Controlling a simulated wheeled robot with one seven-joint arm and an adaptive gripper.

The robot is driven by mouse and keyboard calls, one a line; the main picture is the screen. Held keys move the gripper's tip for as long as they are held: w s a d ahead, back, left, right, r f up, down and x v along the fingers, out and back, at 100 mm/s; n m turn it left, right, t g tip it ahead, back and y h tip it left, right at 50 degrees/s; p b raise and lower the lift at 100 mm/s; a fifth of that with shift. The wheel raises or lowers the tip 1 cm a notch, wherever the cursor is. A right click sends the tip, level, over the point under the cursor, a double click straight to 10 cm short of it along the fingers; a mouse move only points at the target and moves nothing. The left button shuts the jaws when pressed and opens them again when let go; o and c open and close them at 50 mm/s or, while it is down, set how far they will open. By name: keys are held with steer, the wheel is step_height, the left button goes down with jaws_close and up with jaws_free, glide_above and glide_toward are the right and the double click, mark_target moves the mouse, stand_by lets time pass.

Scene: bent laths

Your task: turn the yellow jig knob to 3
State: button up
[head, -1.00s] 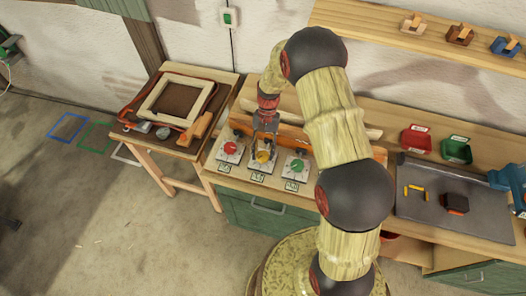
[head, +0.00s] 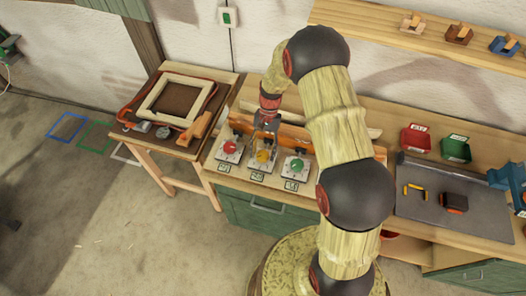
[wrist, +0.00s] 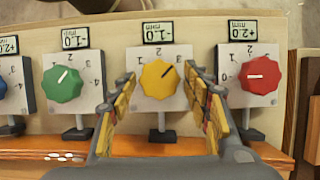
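The yellow jig knob (wrist: 158,79) sits on a pale dial plate, between the green knob (wrist: 63,84) and the red knob (wrist: 260,76). Its pointer mark slants up and right in the wrist view, and its display (wrist: 158,33) reads -1.0 mm. My gripper (wrist: 160,76) is open, one finger on each side of the yellow knob, with gaps visible between fingers and knob. In the head view the yellow knob (head: 263,156) shows just below my gripper (head: 266,138). How high the fingertips are over the plate is hard to tell.
A blue knob (wrist: 2,86) is cut off at the wrist view's left edge. An orange bar (wrist: 60,150) runs behind the knobs.

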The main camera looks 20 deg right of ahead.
steer(key=shift+o, duration=0.5)
steer(key=shift+r, duration=0.1)
steer(key=v, duration=1.1)
steer(key=shift+w+r, duration=0.15)
steer(key=shift+r, duration=0.2)
steer(key=shift+d, duration=0.15)
